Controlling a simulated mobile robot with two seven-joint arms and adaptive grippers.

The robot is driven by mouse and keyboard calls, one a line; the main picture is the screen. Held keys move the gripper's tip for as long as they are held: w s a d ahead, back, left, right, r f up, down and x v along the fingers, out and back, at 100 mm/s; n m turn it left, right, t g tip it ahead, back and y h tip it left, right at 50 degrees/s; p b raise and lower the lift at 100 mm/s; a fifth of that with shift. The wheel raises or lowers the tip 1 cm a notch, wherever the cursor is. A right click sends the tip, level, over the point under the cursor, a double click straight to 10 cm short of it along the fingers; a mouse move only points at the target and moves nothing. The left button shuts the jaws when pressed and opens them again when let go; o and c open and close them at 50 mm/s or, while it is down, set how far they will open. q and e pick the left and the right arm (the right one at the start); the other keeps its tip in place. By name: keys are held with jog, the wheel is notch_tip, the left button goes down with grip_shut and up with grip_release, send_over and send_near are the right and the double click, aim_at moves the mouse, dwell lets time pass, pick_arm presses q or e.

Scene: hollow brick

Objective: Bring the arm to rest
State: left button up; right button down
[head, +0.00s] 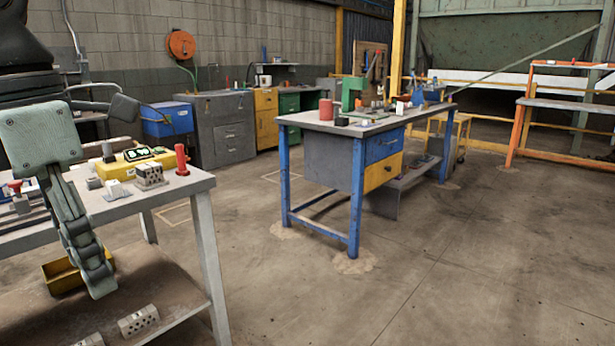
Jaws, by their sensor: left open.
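My left gripper (98,280) hangs fingers down at the left, in front of the near workbench's edge. It is open, with nothing seen in it. Its fingers largely overlap from this angle. A grey hollow brick (149,176) with holes in its face sits on the near workbench (193,184), right of the gripper and apart from it. Another hollow brick (138,320) lies on the bench's lower shelf (165,285), below and right of the fingertips. My right gripper is out of view.
On the near bench stand a yellow device (130,163), a red cylinder (181,160) and a small white block (114,188). A yellow bin (62,277) is on the lower shelf behind the gripper. A blue-legged workbench (355,215) stands beyond; the floor at right is clear.

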pick_arm(q)
jog(key=w+n+t+h, duration=0.4)
jog(key=w+n+h, duration=0.1)
jog(key=w+h, duration=0.5)
jog(key=w+a+f+n+t, duration=0.1)
jog(key=w+a+n+t, duration=0.6)
jog(key=w, duration=0.1)
jog(key=w+a+f+n+t+y, duration=0.3)
jog(key=a+f+n+t+y, duration=0.45)
jog(key=a+f+n, duration=0.95)
jog(key=s+f+n+g+y, duration=0.3)
jog(key=s+f, duration=0.1)
jog(key=f, duration=0.6)
jog(key=s+f+n+g+y, duration=0.2)
jog(key=s+f+n+g, duration=0.15)
jog(key=f, duration=0.65)
jog(key=s+f+n+g+y, duration=0.2)
jog(key=s+f+n+y, duration=0.15)
jog(key=f, duration=0.65)
jog(key=s+d+f+n+g+h, duration=0.3)
jog(key=s+d+f+g, duration=0.4)
jog(key=s+d+f, duration=1.1)
jog(key=shift+d+h, duration=0.25)
jog(key=shift+h, duration=0.05)
